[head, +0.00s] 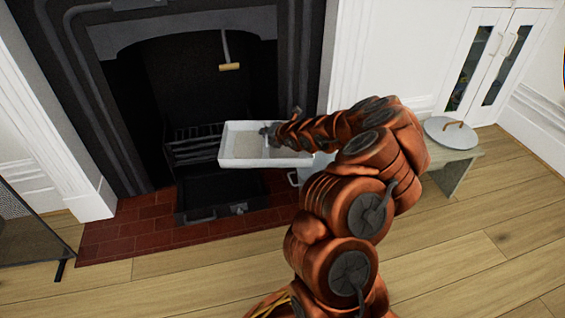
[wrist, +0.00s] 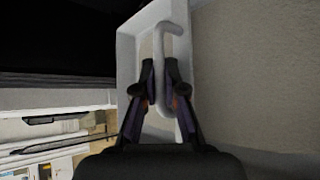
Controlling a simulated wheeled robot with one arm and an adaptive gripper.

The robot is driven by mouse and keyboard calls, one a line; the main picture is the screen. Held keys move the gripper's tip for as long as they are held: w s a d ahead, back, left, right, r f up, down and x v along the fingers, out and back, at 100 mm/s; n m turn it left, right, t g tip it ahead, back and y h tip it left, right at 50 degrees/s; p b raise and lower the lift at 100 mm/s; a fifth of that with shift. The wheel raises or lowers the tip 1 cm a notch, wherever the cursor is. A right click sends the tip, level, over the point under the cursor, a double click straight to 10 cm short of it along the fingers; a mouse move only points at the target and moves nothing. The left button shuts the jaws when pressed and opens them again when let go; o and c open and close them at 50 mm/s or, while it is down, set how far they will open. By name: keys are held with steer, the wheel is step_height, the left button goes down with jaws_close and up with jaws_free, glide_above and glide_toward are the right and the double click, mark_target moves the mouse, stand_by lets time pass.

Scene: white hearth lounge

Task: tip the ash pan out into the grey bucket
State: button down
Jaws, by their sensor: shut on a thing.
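My gripper (head: 272,133) is shut on the hooked handle of the ash pan. The ash pan (head: 290,162) is a white rectangular tray, held in the air in front of the fireplace opening and looking about level. Grey-beige ash (head: 248,144) lies in it. In the wrist view my fingers (wrist: 160,82) close around the pale handle (wrist: 174,36), with the pan's white wall (wrist: 127,75) beside them and ash (wrist: 262,75) at the right. A light grey piece with a looped handle (head: 293,178) shows below the pan; it may be the bucket, mostly hidden by my arm.
The black fireplace has a grate (head: 195,148) and a dark tray-like base (head: 222,188) above the red brick hearth (head: 130,235). A low table (head: 455,170) at the right bears a round grey lid (head: 450,133). A mesh screen (head: 25,230) stands at left. The front wooden floor is clear.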

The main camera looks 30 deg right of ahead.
mark_target(284, 148)
steer(key=shift+m+h, duration=0.4)
steer(key=d+f+b, duration=0.1)
steer(key=f, duration=0.2)
steer(key=s+d+f+b, duration=0.1)
steer(key=d+f, duration=0.1)
steer(key=f, duration=0.1)
steer(key=s+d+f+b, duration=0.1)
steer(key=d+f, duration=0.1)
steer(key=f, duration=0.1)
steer(key=shift+s+d+f, duration=0.1)
steer(key=shift+s, duration=0.1)
steer(key=shift+d+r+p, duration=0.2)
steer(key=shift+r+p, duration=0.3)
steer(key=shift+p, duration=0.4)
steer(key=shift+s+r+m+t+y+p, duration=0.2)
steer(key=shift+r+m+t+y+p, duration=0.15)
steer(key=shift+p, duration=0.75)
